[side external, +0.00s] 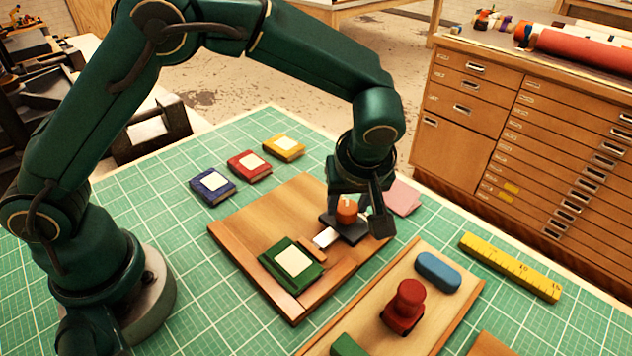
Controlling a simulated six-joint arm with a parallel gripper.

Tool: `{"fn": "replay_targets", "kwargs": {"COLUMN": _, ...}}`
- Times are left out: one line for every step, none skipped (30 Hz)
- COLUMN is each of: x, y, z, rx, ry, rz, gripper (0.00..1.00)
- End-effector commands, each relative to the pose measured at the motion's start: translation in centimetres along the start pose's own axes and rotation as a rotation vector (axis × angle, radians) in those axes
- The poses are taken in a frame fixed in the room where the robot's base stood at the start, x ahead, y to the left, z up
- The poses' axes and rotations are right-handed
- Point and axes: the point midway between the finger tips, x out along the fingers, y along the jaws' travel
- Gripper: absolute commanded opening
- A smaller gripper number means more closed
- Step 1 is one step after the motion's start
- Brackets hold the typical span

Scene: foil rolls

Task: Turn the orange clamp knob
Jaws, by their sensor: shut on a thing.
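The orange clamp knob (346,210) stands on a dark clamp base (350,230) at the right side of a wooden board (240,225). My gripper (352,212) points down over the clamp, with its fingers on either side of the knob, and is shut on it. The right finger hides part of the clamp base. A white-topped plate (325,238) lies beside the clamp, to its left. A green block with a pale label (292,262) lies on the board's front part.
Blue (212,186), red (249,166) and yellow (284,148) labelled blocks lie behind the board. A wooden tray (365,325) in front holds a red knobbed piece (404,308), a blue block (438,272) and a green block. A yellow ruler (510,267) lies right. Green mat between is clear.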

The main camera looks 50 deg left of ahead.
Motion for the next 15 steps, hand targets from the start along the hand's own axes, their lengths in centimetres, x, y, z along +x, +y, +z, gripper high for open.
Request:
{"fn": "replay_targets", "kwargs": {"x": 0.04, "y": 0.07, "z": 0.02, "rx": -0.033, "ry": 0.000, "rz": -0.014, "gripper": 0.00}}
{"fn": "replay_targets", "kwargs": {"x": 0.02, "y": 0.11, "z": 0.01, "rx": -0.054, "ry": 0.000, "rz": -0.021, "gripper": 0.00}}
{"fn": "replay_targets", "kwargs": {"x": 0.02, "y": 0.11, "z": 0.02, "rx": -0.081, "ry": 0.000, "rz": -0.033, "gripper": 0.00}}
{"fn": "replay_targets", "kwargs": {"x": 0.04, "y": 0.13, "z": 0.03, "rx": -0.099, "ry": -0.001, "rz": -0.040, "gripper": 0.00}}
{"fn": "replay_targets", "kwargs": {"x": 0.04, "y": 0.12, "z": 0.04, "rx": -0.117, "ry": -0.001, "rz": -0.048, "gripper": 0.00}}
{"fn": "replay_targets", "kwargs": {"x": 0.02, "y": 0.15, "z": 0.03, "rx": -0.138, "ry": -0.001, "rz": -0.056, "gripper": 0.00}}
{"fn": "replay_targets", "kwargs": {"x": 0.03, "y": 0.14, "z": 0.03, "rx": -0.154, "ry": -0.002, "rz": -0.063, "gripper": 0.00}}
{"fn": "replay_targets", "kwargs": {"x": 0.03, "y": 0.15, "z": 0.03, "rx": -0.168, "ry": -0.001, "rz": -0.069, "gripper": 0.00}}
{"fn": "replay_targets", "kwargs": {"x": 0.05, "y": 0.15, "z": 0.03, "rx": -0.184, "ry": -0.002, "rz": -0.076, "gripper": 0.00}}
{"fn": "replay_targets", "kwargs": {"x": 0.04, "y": 0.16, "z": 0.02, "rx": -0.197, "ry": -0.001, "rz": -0.081, "gripper": 0.00}}
{"fn": "replay_targets", "kwargs": {"x": 0.02, "y": 0.17, "z": 0.01, "rx": -0.207, "ry": -0.001, "rz": -0.085, "gripper": 0.00}}
{"fn": "replay_targets", "kwargs": {"x": 0.03, "y": 0.17, "z": 0.02, "rx": -0.219, "ry": -0.002, "rz": -0.090, "gripper": 0.00}}
{"fn": "replay_targets", "kwargs": {"x": 0.03, "y": 0.17, "z": 0.02, "rx": -0.228, "ry": -0.002, "rz": -0.094, "gripper": 0.00}}
{"fn": "replay_targets", "kwargs": {"x": 0.03, "y": 0.17, "z": 0.02, "rx": -0.236, "ry": -0.002, "rz": -0.097, "gripper": 0.00}}
{"fn": "replay_targets", "kwargs": {"x": 0.04, "y": 0.17, "z": 0.02, "rx": -0.244, "ry": -0.002, "rz": -0.101, "gripper": 0.00}}
